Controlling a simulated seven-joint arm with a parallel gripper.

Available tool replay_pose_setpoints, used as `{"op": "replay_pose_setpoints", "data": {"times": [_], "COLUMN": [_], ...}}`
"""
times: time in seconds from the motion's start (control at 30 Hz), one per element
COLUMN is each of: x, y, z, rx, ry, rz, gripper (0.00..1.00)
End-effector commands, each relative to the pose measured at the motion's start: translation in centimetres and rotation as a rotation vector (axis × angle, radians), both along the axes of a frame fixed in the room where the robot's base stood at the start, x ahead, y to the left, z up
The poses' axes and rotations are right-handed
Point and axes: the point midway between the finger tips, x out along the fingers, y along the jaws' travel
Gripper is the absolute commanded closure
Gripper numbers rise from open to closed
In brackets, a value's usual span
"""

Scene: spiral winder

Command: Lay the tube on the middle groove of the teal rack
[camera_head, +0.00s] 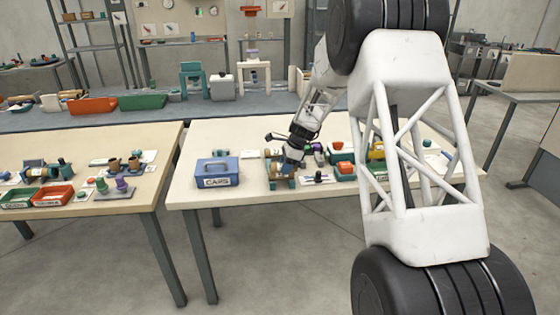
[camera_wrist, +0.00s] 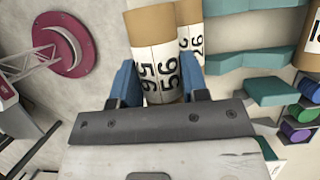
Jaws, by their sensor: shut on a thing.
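My gripper (camera_wrist: 160,88) has its blue fingers on either side of a brown tube (camera_wrist: 148,60) with a white numbered label, and is shut on it. A second, similar tube (camera_wrist: 191,36) shows just behind and to the right of the held one. Teal rack parts (camera_wrist: 265,58) lie to the right in the wrist view; the held tube hides what is beneath it. In the head view, my gripper (camera_head: 291,158) is low over the teal rack (camera_head: 291,184) on the middle table. I cannot tell whether the held tube touches the rack.
A blue box marked CAPS (camera_head: 217,173) stands left of the rack. Coloured small parts (camera_head: 343,170) crowd the table to the right. In the wrist view, a pink disc (camera_wrist: 63,44) lies left, and another labelled tube (camera_wrist: 312,48) shows at the right edge.

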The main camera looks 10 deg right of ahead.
Motion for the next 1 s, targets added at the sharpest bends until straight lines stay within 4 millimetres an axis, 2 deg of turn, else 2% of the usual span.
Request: {"op": "replay_pose_setpoints", "data": {"times": [0.7, 1.0], "x": [9.1, 11.5], "y": [0.4, 0.5], "z": [-0.8, -1.1], "rx": [0.0, 0.0], "ry": [-0.001, -0.001], "rz": [0.001, 0.001], "gripper": [0.81, 0.81]}}
